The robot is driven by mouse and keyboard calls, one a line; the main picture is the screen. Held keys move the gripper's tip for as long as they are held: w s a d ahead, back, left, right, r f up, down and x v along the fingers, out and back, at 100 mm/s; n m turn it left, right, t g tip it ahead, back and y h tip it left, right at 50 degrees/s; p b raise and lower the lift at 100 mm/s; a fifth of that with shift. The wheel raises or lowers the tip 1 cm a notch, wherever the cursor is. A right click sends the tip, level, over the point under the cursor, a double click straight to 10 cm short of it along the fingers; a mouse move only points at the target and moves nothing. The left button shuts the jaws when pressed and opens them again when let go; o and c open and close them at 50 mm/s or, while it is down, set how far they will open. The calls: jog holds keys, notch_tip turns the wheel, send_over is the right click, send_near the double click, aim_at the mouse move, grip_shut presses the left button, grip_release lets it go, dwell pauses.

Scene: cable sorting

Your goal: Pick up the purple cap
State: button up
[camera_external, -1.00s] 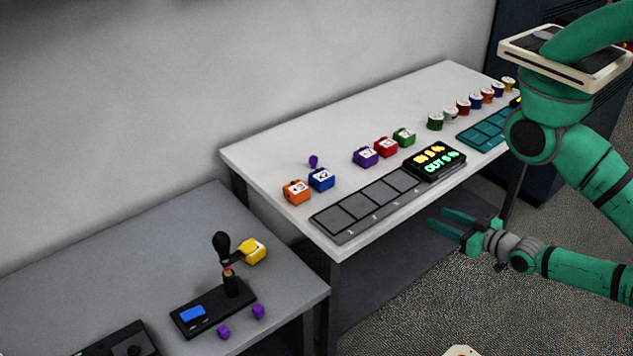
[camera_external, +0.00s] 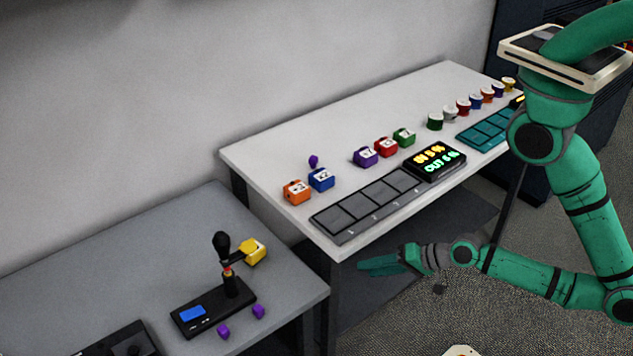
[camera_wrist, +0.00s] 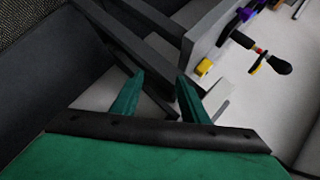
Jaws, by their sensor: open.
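Small purple caps show in the external view. One purple cap (camera_external: 313,161) lies on the white table behind the orange and blue blocks. Two more, a left purple cap (camera_external: 223,332) and a right purple cap (camera_external: 258,311), sit at the front edge of the grey table. My gripper (camera_external: 365,266) is open and empty, in front of the white table and below its top, right of the grey table and apart from every cap. In the wrist view its two teal fingers (camera_wrist: 160,78) are spread, with nothing between them.
A black press-like device (camera_external: 230,287) stands on the grey table (camera_external: 90,270) beside a yellow block (camera_external: 252,250). The white table (camera_external: 270,150) holds an orange block (camera_external: 296,192), a blue block (camera_external: 321,180), a purple block (camera_external: 365,156), a slotted tray (camera_external: 350,228) and a display (camera_external: 435,160).

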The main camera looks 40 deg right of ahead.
jog(key=s+a+r+n+g+y, duration=0.15)
jog(key=a+n+g+y, duration=0.55)
jog(key=a, duration=1.9)
jog(key=s+a+r+n+g+h, duration=0.2)
jog(key=s+a+r+n+h, duration=0.15)
jog(key=a+n, duration=0.55)
jog(key=s+a+r+n+g+h, duration=0.15)
jog(key=s+a+n, duration=0.35)
jog(key=a, duration=0.6)
notch_tip(320, 180, up, 6)
jog(key=n+h, duration=0.4)
jog(key=h, duration=0.5)
send_over(258, 308)
jog(key=shift+w+d+f+t, duration=0.1)
jog(key=shift+w+f+t, duration=0.05)
jog(key=shift+f+t, duration=0.3)
notch_tip(258, 308, down, 10)
